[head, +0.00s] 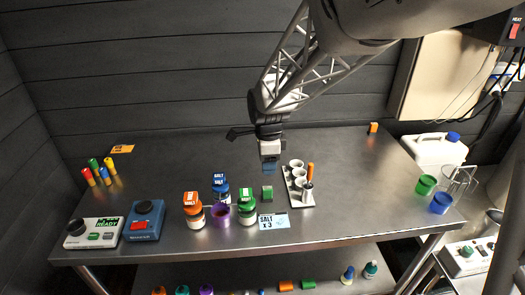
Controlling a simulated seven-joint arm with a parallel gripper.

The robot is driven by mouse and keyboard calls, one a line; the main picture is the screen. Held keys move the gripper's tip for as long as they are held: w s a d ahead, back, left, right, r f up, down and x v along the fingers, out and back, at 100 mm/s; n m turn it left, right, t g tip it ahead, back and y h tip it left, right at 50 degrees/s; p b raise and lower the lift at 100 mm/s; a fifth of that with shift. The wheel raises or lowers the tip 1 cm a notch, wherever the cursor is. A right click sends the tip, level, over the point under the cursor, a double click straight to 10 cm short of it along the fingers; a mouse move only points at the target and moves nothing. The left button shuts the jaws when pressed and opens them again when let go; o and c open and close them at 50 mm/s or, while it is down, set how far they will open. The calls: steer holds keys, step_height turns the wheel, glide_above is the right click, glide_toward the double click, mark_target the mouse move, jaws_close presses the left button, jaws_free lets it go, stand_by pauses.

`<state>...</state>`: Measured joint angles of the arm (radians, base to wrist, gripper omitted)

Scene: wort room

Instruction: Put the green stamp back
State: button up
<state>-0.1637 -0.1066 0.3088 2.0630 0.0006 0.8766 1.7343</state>
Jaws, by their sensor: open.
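My gripper (269,168) hangs over the middle of the steel table, pointing down. It is open, and I see nothing held in it. A small green block (267,193) stands on the table just below and in front of it, apart from the fingers as far as I can tell. It may be the green stamp, but the view is too small to be sure. A white rack (301,201) with several round cups stands just right of the block. An orange stick and a dark-ended piece stand at its right side.
White jars with orange (192,211), blue (220,190) and green (247,208) lids surround a purple cup (220,215), left of the block. A SALT x3 card (273,221) lies in front. Small coloured pieces (98,172) stand far left. The table's right middle is clear.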

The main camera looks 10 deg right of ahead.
stand_by(0.4)
steer(key=s+d+r+n+t, duration=0.1)
steer(key=s+d+r+n, duration=0.2)
steer(key=s+n, duration=0.3)
steer(key=s+d+r+n, duration=0.3)
steer(key=s+n, duration=0.3)
steer(key=s, duration=0.7)
steer(key=s+d+r+n+t, duration=0.1)
steer(key=s+d+r+n, duration=0.2)
steer(key=s, duration=0.6)
steer(key=shift+s+d+r+n+t, duration=0.3)
steer(key=shift+s+d+r+n, duration=0.15)
steer(key=shift+n, duration=0.95)
steer(key=shift+f, duration=0.1)
